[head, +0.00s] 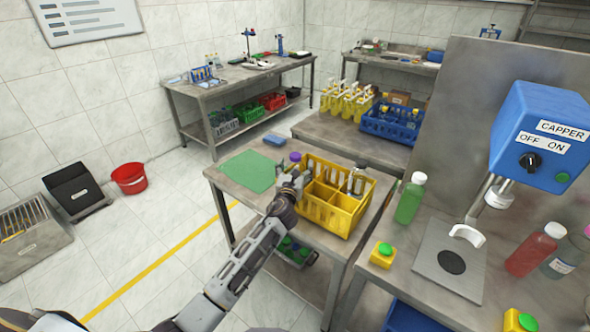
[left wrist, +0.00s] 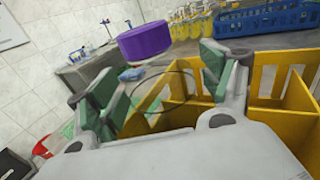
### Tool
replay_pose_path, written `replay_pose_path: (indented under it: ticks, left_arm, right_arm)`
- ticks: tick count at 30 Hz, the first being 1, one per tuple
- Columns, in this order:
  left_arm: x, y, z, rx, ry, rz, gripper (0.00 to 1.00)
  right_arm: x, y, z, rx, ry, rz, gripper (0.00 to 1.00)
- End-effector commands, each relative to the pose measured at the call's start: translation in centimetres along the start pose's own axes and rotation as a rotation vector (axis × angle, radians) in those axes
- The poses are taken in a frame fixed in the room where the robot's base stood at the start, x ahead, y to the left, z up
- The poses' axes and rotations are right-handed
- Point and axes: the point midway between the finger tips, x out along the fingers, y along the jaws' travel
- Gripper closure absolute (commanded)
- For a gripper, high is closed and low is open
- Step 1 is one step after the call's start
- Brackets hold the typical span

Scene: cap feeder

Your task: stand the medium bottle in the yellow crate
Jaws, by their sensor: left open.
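The yellow crate (head: 332,216) stands on the steel table, with dividers making compartments; its yellow walls also fill the right of the left wrist view (left wrist: 262,118). A clear bottle with a purple cap (head: 295,157) is at the crate's far left corner. Its purple cap (left wrist: 145,41) shows large in the left wrist view, above a faint clear body between the fingers. It looks upright in a left compartment, but its base is hidden. My left gripper (head: 291,184) is open around or just before this bottle, fingers apart. My right gripper is out of view.
Another bottle (head: 357,182) stands in the crate's right part. A green mat (head: 247,171) lies left of the crate. A green bottle (head: 410,198), a yellow button box (head: 383,255) and the blue capper (head: 540,140) are to the right. A blue crate (head: 392,124) stands behind.

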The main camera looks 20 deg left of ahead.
Motion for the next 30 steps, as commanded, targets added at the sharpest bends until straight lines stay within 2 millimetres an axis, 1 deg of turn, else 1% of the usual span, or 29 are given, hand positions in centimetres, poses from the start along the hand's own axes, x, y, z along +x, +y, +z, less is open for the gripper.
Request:
replay_pose_path:
  ticks: [6,11,17,25,30]
  left_arm:
    - [0.0,0.0,0.4,-0.001,0.000,0.000,0.20]
    - [-1.0,0.0,0.2,0.001,0.001,0.000,0.20]
    - [-2.9,0.0,0.3,0.000,0.000,0.000,0.20]
    - [-5.7,0.0,0.2,0.000,0.000,-0.001,0.20]
    - [-7.4,0.0,0.2,0.001,0.001,0.000,0.20]
  right_arm:
    - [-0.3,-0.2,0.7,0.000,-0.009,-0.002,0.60]
    - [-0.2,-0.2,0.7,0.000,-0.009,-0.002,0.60]
    - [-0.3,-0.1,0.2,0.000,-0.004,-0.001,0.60]
    - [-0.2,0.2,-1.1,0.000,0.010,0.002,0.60]
    - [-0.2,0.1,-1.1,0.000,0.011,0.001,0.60]
